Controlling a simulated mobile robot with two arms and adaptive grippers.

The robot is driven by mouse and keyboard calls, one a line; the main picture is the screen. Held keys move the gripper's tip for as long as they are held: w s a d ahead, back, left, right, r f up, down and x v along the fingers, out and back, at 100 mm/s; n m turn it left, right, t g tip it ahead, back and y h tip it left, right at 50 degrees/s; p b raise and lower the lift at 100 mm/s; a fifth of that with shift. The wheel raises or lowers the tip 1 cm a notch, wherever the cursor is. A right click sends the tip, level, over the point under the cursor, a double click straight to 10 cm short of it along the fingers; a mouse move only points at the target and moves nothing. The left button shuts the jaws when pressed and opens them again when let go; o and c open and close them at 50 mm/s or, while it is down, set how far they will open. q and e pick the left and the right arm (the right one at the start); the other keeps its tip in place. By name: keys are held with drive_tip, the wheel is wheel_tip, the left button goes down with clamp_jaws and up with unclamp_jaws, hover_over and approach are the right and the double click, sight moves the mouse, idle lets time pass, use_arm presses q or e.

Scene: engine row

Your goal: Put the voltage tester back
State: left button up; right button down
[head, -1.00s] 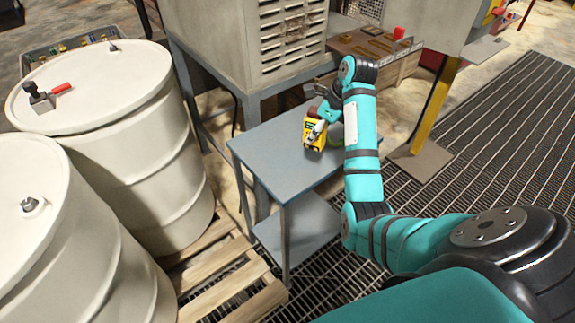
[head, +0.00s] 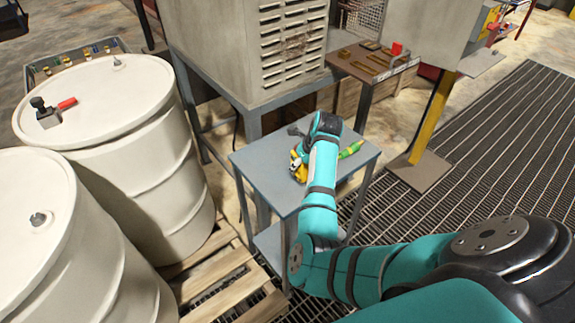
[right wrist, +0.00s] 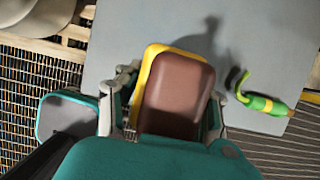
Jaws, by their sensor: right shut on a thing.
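The voltage tester, as I take it, is a yellow boxy device (head: 298,173) with a brown face that shows in the right wrist view (right wrist: 180,95). My right gripper (head: 300,160) is shut on it, with one finger on each side in the right wrist view (right wrist: 165,103). It is over the blue-grey table (head: 255,172), near the left-middle of the top. I cannot tell whether it touches the top. My arm hides part of it in the head view. My left gripper is not in view.
White drums (head: 110,95) stand on a wooden pallet (head: 235,275) at left. A grey louvred cabinet (head: 245,50) stands behind.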

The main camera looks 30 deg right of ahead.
drive_tip(key=w, duration=0.1)
drive_tip(key=w+a, duration=0.2)
drive_tip(key=w, duration=0.1)
drive_tip(key=shift+f+p, duration=0.1)
drive_tip(key=shift+p, duration=0.2)
wheel_tip(320, 180, down, 3)
drive_tip(key=shift+f+p, duration=0.1)
drive_tip(key=shift+p, duration=0.5)
drive_tip(key=shift+f, duration=0.2)
drive_tip(key=shift+f, duration=0.2)
drive_tip(key=c, duration=0.8)
unclamp_jaws()
drive_tip(key=shift+r, duration=0.1)
